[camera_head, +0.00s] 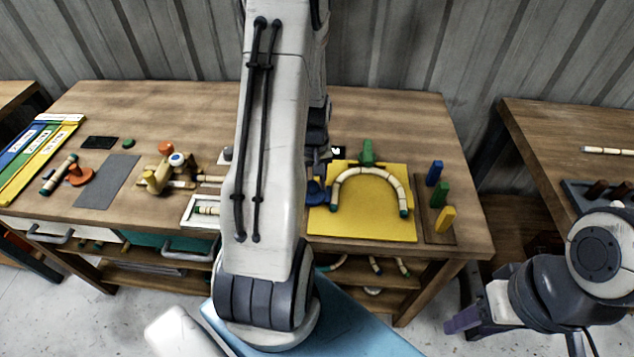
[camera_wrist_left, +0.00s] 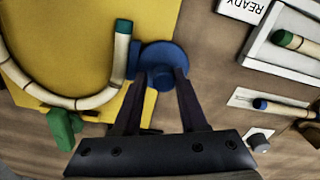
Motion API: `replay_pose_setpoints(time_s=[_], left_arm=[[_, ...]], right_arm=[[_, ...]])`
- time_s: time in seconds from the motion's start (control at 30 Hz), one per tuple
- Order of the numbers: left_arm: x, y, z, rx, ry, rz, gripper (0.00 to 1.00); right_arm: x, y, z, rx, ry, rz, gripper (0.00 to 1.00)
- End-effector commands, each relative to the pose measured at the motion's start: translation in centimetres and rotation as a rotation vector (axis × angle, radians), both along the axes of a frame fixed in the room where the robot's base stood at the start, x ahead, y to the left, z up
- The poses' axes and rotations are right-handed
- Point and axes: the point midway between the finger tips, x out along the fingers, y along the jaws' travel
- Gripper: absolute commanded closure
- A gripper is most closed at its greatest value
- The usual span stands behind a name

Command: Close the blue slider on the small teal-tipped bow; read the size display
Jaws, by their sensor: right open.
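The small bow (camera_head: 370,175), a jointed tan arch with teal-green tips, lies on the yellow board (camera_head: 400,228). The blue slider (camera_head: 315,190) is at the board's left edge, partly hidden by my left arm. In the left wrist view, the slider (camera_wrist_left: 163,52) has its blue block close beside one bow tip (camera_wrist_left: 122,30); I cannot tell if they touch. My left gripper (camera_wrist_left: 162,75) has its fingers on both sides of the slider's knob, with no clear gap. My right gripper (camera_head: 462,322) is open, empty, off the table's front right. No size reading is legible.
A READY label (camera_wrist_left: 243,7) is partly cut off at the wrist view's top. A green block (camera_head: 367,153) stands behind the bow. Blue, green and yellow blocks (camera_head: 440,193) stand right of the board. A white tray (camera_head: 188,221) holds a rattan piece.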

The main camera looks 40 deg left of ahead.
Motion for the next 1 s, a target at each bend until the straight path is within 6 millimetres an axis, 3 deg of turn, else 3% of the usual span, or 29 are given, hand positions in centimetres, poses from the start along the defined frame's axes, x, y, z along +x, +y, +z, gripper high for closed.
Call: replay_pose_setpoints(time_s=[0.13,0.27,0.3,0.8,1.0], left_arm=[[0.2,-0.5,0.0,-0.004,-0.001,0.004,0.97],[0.3,-0.6,0.0,-0.005,0.0,0.002,0.9],[0.3,-0.6,0.0,-0.005,0.0,0.002,0.39],[0.0,-0.1,0.2,-0.003,0.0,0.007,0.39],[0.2,-0.1,2.6,0.0,-0.005,0.006,0.39]], right_arm=[[0.0,0.0,0.0,0.0,0.0,0.0,0.5],[0.0,0.0,0.0,0.0,0.0,0.0,0.5],[0.0,0.0,0.0,0.0,0.0,0.0,0.5],[0.0,0.0,0.0,0.0,0.0,0.0,0.5],[0.0,0.0,-0.2,0.0,0.0,0.0,0.5]])
